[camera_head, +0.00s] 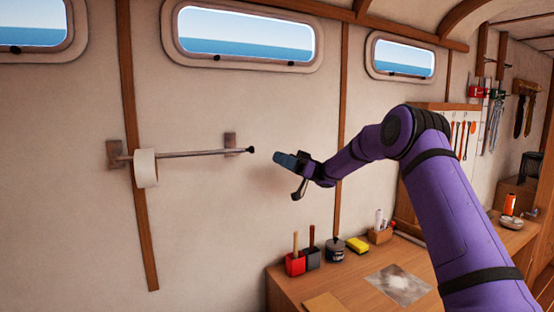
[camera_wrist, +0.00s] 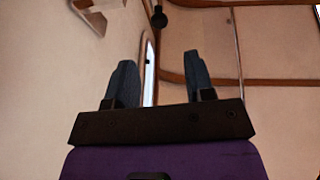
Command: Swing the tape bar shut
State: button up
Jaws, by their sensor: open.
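The tape bar (camera_head: 195,154) is a thin metal rod running from a left wall bracket (camera_head: 115,154) to a dark knob (camera_head: 251,150) at its free end. A white tape roll (camera_head: 146,168) hangs on it near the left bracket. The knob lies past the right bracket (camera_head: 230,141) in the head view. In the wrist view the knob (camera_wrist: 159,18) shows apart from a wall bracket (camera_wrist: 90,6), so the bar end appears to stand off the wall. My gripper (camera_head: 286,172) is open and empty, a little right of the knob; its blue fingers (camera_wrist: 160,62) are spread.
Tools hang on the wall at far right. The wall below the bar is clear except for a wooden rib (camera_head: 142,235).

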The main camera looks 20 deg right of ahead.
jog(key=c, duration=0.3)
jog(key=shift+s+a+r, duration=0.15)
jog(key=shift+a, duration=0.15)
jog(key=c, duration=0.4)
jog(key=s+a+m+t, duration=0.1)
jog(key=t, duration=0.1)
jog(key=s+a+r+m+t+y, duration=0.1)
jog(key=a+t, duration=0.1)
jog(key=s+a+m+t+y, duration=0.1)
jog(key=t, duration=0.2)
jog(key=shift+a+r, duration=0.15)
jog(key=shift+r, duration=0.25)
grip_shut()
jog(key=s+f+m+t+h, duration=0.3)
jog(key=s+m+t+h, duration=0.3)
jog(key=t+h, duration=0.3)
jog(key=s+f+m+t+h, duration=0.3)
jog(key=s+m+t+h, duration=0.3)
jog(key=t+h, duration=0.2)
jog(key=x, duration=1.3)
jog(key=shift+r, duration=0.2)
